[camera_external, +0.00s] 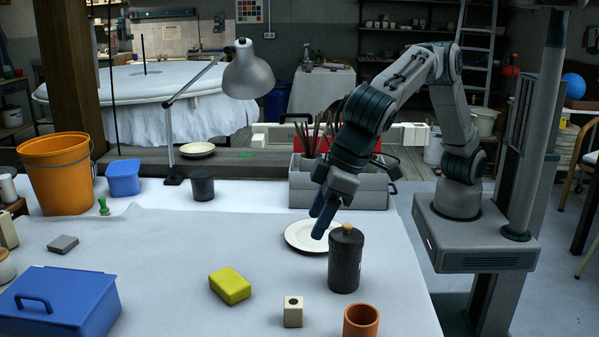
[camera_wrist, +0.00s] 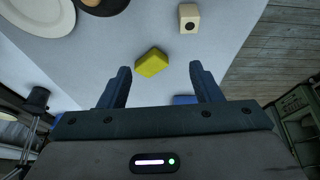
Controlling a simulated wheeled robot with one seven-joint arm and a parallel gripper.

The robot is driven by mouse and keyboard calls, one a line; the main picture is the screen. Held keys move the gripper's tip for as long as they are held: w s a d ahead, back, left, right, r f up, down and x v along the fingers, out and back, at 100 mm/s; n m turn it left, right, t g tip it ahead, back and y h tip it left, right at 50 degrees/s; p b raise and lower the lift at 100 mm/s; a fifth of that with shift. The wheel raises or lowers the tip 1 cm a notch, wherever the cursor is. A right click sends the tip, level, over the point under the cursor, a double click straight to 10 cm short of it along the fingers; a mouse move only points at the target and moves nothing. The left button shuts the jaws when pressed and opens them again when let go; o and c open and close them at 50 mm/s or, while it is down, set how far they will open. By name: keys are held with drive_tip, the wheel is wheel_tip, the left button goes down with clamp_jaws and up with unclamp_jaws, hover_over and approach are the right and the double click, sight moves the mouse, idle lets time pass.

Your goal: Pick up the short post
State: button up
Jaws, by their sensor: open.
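The short post appears to be the small cream block (camera_external: 293,312) with a dark round spot on its top, upright near the table's front edge. In the wrist view the cream block (camera_wrist: 188,24) is at the top, right of centre, beyond my fingertips. My gripper (camera_external: 324,215) is open and empty, above the table behind the block, over the plate and the dark canister. In the wrist view my gripper (camera_wrist: 160,70) shows its two fingers wide apart, with nothing between them.
A black lidded canister (camera_external: 345,262) stands close to my gripper, before a white plate (camera_external: 300,235). A yellow block (camera_external: 230,287) lies left of the cream block, and a terracotta pot (camera_external: 361,321) stands right of it. A blue box (camera_external: 62,300) is at the left front.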

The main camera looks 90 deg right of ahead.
approach(294, 302)
drive_tip(key=x, duration=0.3)
drive_tip(key=b+x, duration=0.1)
drive_tip(key=shift+s+d+f, duration=0.15)
drive_tip(key=shift+d+f, duration=0.15)
drive_tip(key=shift+f, duration=0.2)
drive_tip(key=shift+w+a+x, duration=0.15)
drive_tip(key=shift+x, duration=1.25)
drive_tip(key=shift+w+a+x, duration=0.1)
drive_tip(key=shift+w+x, duration=0.05)
drive_tip(key=shift+x, duration=1.25)
drive_tip(key=shift+r, duration=0.15)
drive_tip(key=c, duration=1.1)
